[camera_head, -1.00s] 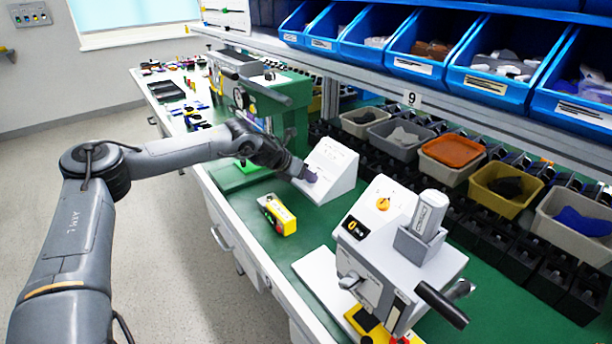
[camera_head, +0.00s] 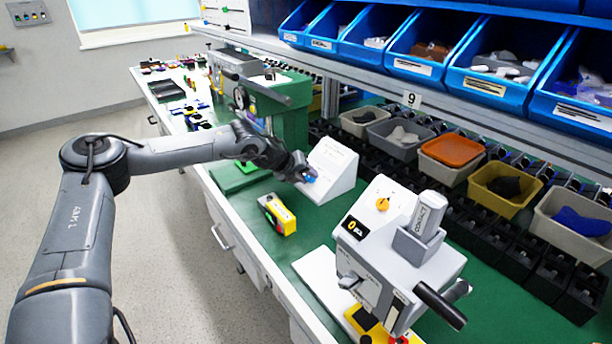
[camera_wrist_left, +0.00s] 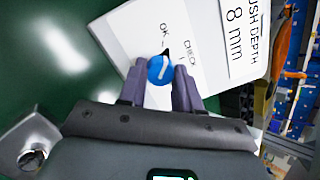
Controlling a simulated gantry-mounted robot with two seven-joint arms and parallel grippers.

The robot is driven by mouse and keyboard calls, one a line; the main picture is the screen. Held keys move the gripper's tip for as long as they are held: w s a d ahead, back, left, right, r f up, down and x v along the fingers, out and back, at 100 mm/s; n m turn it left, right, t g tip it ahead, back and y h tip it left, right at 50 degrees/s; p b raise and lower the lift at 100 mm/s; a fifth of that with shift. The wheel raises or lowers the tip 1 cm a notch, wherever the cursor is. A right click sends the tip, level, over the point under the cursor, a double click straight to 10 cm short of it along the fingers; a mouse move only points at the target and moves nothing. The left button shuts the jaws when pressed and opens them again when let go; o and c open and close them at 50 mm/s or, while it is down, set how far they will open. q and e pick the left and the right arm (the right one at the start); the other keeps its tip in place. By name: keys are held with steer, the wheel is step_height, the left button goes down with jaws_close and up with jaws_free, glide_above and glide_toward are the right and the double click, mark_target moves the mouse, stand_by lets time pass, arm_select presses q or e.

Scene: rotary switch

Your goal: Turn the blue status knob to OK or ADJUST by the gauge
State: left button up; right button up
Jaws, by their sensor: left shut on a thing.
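The blue knob (camera_wrist_left: 160,70) sits on the face of a white sloped panel (camera_head: 333,168). In the left wrist view the panel carries the words OK, CHECK and part of a label reading 8 mm. A black pointer mark sits at the knob's edge, by OK. My left gripper (camera_wrist_left: 160,85) has its two dark fingers on either side of the knob, shut on it. In the head view the left gripper (camera_head: 306,176) is at the panel's lower left. The third position's word is hidden or too small to read. My right gripper is not in view.
A yellow box with buttons (camera_head: 277,214) stands on the green bench in front of the panel. A grey machine with a black handle (camera_head: 395,255) stands to the right. A green press (camera_head: 270,100) stands behind my arm. Blue bins (camera_head: 430,50) hang above.

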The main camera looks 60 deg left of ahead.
arm_select(q)
steer(key=shift+f+n, duration=0.1)
steer(key=shift+n, duration=1.4)
steer(key=o, duration=0.8)
steer(key=shift+c, duration=0.2)
steer(key=shift+r, duration=0.2)
